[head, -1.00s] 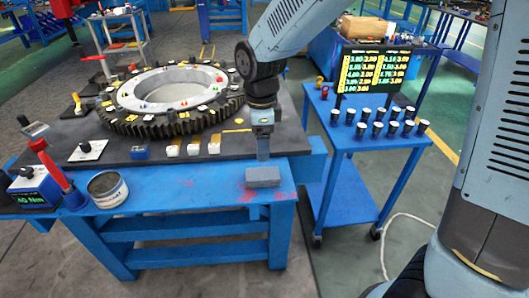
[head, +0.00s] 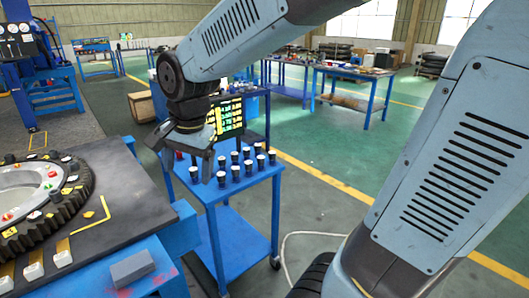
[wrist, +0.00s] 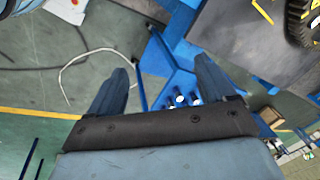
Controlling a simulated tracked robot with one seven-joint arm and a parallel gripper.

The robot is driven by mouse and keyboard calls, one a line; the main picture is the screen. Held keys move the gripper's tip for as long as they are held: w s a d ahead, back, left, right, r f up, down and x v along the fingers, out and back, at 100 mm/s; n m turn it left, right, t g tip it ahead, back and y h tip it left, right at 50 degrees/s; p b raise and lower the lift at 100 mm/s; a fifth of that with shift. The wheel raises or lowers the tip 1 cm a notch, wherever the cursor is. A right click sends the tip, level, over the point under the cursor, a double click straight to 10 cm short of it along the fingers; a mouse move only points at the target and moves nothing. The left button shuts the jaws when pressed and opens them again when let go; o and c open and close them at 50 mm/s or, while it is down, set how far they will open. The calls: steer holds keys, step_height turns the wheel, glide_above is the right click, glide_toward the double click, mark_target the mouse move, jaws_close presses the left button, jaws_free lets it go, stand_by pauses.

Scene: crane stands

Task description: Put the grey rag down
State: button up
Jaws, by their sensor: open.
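The grey rag (head: 132,268) is a small folded, block-like pad. It lies flat on the blue front ledge of the workbench (head: 150,205), near the ledge's right end, at the lower left of the head view. My gripper (head: 188,160) is off to the right of the rag and apart from it, in front of the blue cart. In the wrist view my gripper (wrist: 164,78) has its two fingers spread wide, with nothing between them but background. The rag does not show in the wrist view.
A large dark gear (head: 75,190) with small parts lies on the bench. A pale cable (head: 310,234) lies on the floor.

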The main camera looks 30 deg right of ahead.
steer(key=s+d+r+n+t+h, duration=0.1)
steer(key=s+d+r+n+t, duration=0.2)
steer(key=s+d+n, duration=0.4)
steer(key=s+d+r, duration=0.1)
steer(key=s+d, duration=0.2)
steer(key=d, duration=0.3)
steer(key=shift+d+r+n, duration=0.35)
steer(key=shift+d+n, duration=0.05)
stand_by(0.5)
